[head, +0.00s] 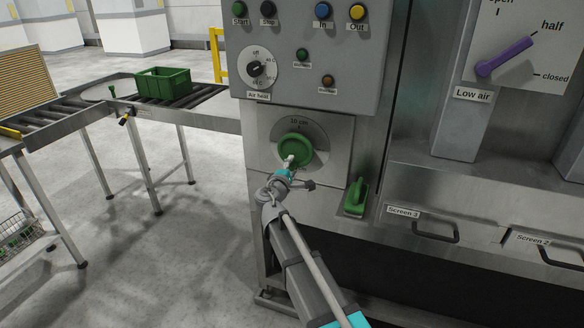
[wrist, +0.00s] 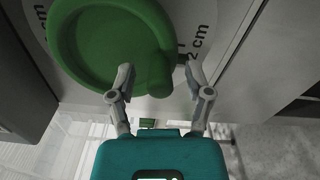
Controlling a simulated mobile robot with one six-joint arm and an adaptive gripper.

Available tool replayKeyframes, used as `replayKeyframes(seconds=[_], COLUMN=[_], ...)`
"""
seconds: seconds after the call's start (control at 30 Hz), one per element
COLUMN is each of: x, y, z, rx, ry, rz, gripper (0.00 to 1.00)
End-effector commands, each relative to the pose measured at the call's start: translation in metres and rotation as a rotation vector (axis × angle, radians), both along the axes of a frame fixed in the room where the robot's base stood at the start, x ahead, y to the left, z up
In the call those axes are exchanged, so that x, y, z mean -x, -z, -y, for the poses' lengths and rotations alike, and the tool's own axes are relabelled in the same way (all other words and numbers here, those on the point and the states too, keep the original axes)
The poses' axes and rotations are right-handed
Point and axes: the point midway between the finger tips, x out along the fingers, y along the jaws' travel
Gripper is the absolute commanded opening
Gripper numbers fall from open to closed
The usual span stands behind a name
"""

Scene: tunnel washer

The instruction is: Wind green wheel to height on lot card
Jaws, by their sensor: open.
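The green wheel (head: 296,148) sits on a square metal plate on the washer's front, below the dial panel, with a "10 cm" mark above it. It fills the upper left of the wrist view (wrist: 112,45), where a "2 cm" mark shows to its right. My gripper (head: 289,161) is in front of the wheel's lower part and hides some of it. In the wrist view my gripper (wrist: 159,73) is open, its fingers either side of a rounded green knob (wrist: 159,86) at the wheel's edge. I cannot tell whether they touch it. I see no readable lot card.
A purple lever (head: 505,56) points at "half". A green crate (head: 162,84) stands on the roller conveyor at left.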

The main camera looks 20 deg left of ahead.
Motion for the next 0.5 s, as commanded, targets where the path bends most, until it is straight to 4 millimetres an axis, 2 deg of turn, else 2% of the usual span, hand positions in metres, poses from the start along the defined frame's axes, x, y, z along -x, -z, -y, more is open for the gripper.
replayKeyframes(seconds=[0.27, 0.5], x=[0.024, 0.062], y=[0.0, 0.0], z=[0.001, 0.002], rx=[0.0, 0.0], ry=[0.0, -0.002], rz=[0.0, 0.0], gripper=[0.65, 0.65])
